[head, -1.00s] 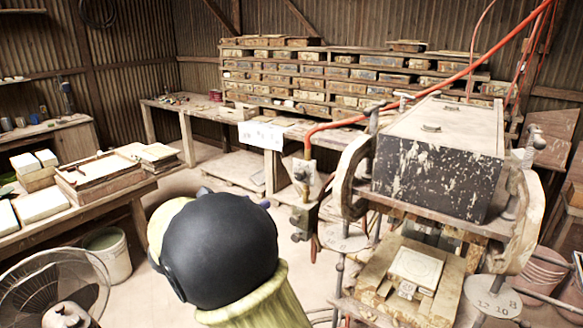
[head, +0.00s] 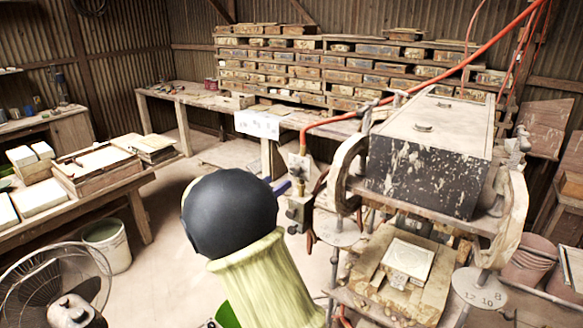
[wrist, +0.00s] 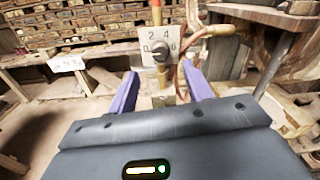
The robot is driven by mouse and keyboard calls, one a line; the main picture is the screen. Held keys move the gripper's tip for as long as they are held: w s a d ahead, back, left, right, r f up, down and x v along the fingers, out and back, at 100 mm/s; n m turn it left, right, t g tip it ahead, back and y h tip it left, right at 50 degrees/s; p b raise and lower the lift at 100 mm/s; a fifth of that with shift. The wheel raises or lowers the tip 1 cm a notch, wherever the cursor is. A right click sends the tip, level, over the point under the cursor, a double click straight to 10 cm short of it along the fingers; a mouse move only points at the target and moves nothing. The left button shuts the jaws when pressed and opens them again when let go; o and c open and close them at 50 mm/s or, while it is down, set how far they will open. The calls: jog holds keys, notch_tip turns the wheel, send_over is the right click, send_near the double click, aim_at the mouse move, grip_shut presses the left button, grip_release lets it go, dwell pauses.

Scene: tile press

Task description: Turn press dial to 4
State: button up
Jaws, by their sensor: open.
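The press dial (wrist: 161,54) is a dark round knob on a pale plate marked 0, 2, 4 and 6. It is straight ahead in the wrist view; its exact pointer setting is too small to tell. In the head view the dial's plate (head: 299,163) is seen edge-on at the press's left side, and the knob's face is not clear. My gripper (wrist: 160,70) is open and empty, its two purple fingers on either side of the dial in the picture, with a gap still in front of it. It also shows in the head view (head: 282,187), mostly hidden by my arm.
The press (head: 425,180) stands right of the dial, with an orange hose (head: 430,83) rising from the dial's fitting. A workbench (head: 195,97) and a rack of tile moulds stand behind. A fan (head: 50,285) and a bucket (head: 107,245) are at left. The floor between is clear.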

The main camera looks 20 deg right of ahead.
aim_at(293, 172)
jog(key=p+x, duration=0.2)
jog(key=x, duration=0.5)
jog(key=shift+d+r+p, duration=0.1)
jog(key=shift+r+p, duration=0.05)
jog(key=shift+p, duration=0.25)
jog(key=shift+w+d, duration=0.3)
jog(key=shift+d, duration=0.15)
jog(key=shift+c, duration=0.2)
jog(key=c, duration=0.9)
